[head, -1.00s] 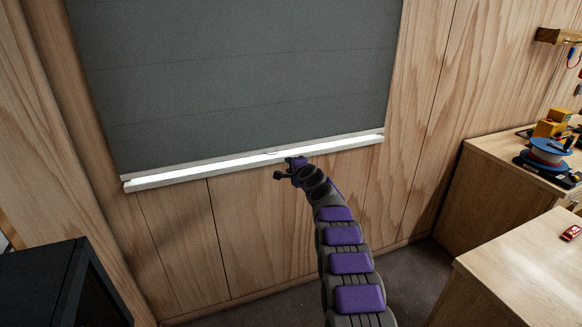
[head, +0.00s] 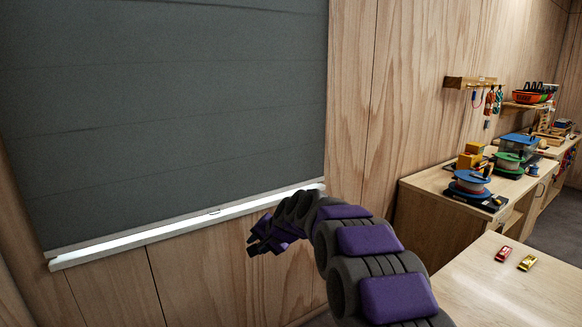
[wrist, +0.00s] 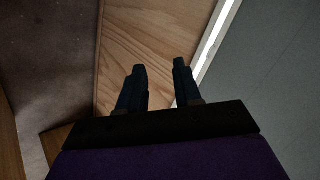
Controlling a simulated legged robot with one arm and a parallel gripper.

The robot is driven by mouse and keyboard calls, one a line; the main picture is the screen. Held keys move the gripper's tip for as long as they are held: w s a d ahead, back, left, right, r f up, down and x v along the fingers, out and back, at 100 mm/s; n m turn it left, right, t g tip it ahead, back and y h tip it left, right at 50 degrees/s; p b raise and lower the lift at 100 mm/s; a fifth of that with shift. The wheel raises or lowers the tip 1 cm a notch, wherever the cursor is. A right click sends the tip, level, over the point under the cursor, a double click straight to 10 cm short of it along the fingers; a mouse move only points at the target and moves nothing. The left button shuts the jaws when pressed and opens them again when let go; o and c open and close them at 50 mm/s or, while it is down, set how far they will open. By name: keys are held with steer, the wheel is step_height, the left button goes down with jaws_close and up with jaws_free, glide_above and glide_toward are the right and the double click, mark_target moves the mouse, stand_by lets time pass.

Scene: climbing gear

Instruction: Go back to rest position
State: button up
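My gripper (head: 262,240) is at the end of my purple and grey arm, in front of the wood wall below the blind in the head view. In the wrist view my gripper (wrist: 160,82) shows two dark fingers standing apart with nothing between them. The grey blind (head: 170,110) hangs nearly down to a white sill (head: 190,228), with a bright strip of light along its bottom edge. The blind also shows at the right of the wrist view (wrist: 280,80). In the head view the fingertips look small and dark.
At right, a wooden cabinet (head: 445,215) carries a blue-rimmed spool (head: 469,183), a green spool (head: 508,160) and yellow blocks. A nearer table (head: 500,295) holds a red car (head: 503,254) and a yellow car (head: 527,263). A wooden rack (head: 468,82) is on the wall.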

steer(key=s+d+f+n+g+h, duration=0.1)
steer(key=s+d, duration=0.6)
steer(key=s, duration=1)
steer(key=s+d+f+n+g+h, duration=0.2)
steer(key=s+d, duration=0.6)
steer(key=s, duration=1)
steer(key=s+d+f+n+g+h, duration=0.2)
steer(key=s+d+g, duration=0.3)
steer(key=s, duration=1.3)
steer(key=d+f+h, duration=0.1)
steer(key=d, duration=0.2)
steer(key=shift+w+a, duration=0.1)
